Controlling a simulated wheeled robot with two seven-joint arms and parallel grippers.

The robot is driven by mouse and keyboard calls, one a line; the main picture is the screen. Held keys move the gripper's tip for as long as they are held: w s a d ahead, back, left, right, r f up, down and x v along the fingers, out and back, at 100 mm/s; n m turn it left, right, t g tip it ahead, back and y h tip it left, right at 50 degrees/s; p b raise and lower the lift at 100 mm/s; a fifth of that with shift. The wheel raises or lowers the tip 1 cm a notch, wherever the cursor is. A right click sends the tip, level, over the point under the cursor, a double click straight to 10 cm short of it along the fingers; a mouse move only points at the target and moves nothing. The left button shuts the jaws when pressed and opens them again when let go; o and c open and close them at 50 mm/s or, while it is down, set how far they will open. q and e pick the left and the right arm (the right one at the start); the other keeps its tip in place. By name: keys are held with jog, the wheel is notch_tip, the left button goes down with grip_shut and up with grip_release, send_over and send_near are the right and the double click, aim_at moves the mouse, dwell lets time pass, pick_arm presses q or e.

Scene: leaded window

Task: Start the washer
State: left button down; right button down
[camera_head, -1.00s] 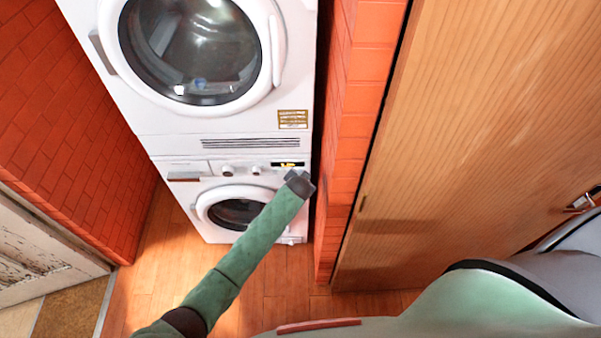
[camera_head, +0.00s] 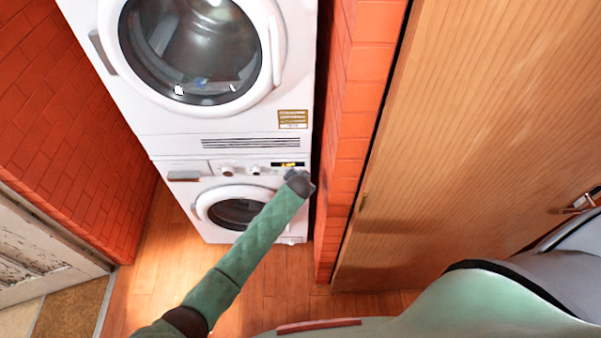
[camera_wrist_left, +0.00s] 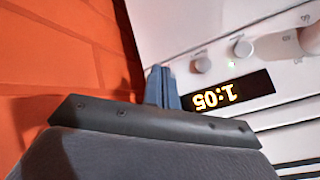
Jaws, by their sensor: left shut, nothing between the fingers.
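The washer is the lower white machine (camera_head: 215,225) of a stacked pair, with a round dark door (camera_head: 237,213) that is shut. Its control panel has a drawer at left, knobs (camera_head: 228,171) and a lit display (camera_head: 288,164). In the left wrist view the display (camera_wrist_left: 232,93) shows 1:05 upside down, beside two round buttons (camera_wrist_left: 203,65) and a small green light. My left gripper (camera_wrist_left: 163,88) is shut and empty, its tips at the panel's edge beside the display; I cannot tell whether they touch. In the head view, my left wrist (camera_head: 300,183) hides the panel's right end.
The upper machine (camera_head: 190,50) has a shut round glass door with something inside at the bottom. A red brick wall (camera_head: 360,90) stands close on the right, then a wooden panel (camera_head: 470,110). Wooden floor (camera_head: 270,285) lies clear in front.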

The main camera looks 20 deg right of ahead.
pick_arm(q)
jog(key=shift+w+d, duration=0.1)
jog(key=shift+w, duration=0.25)
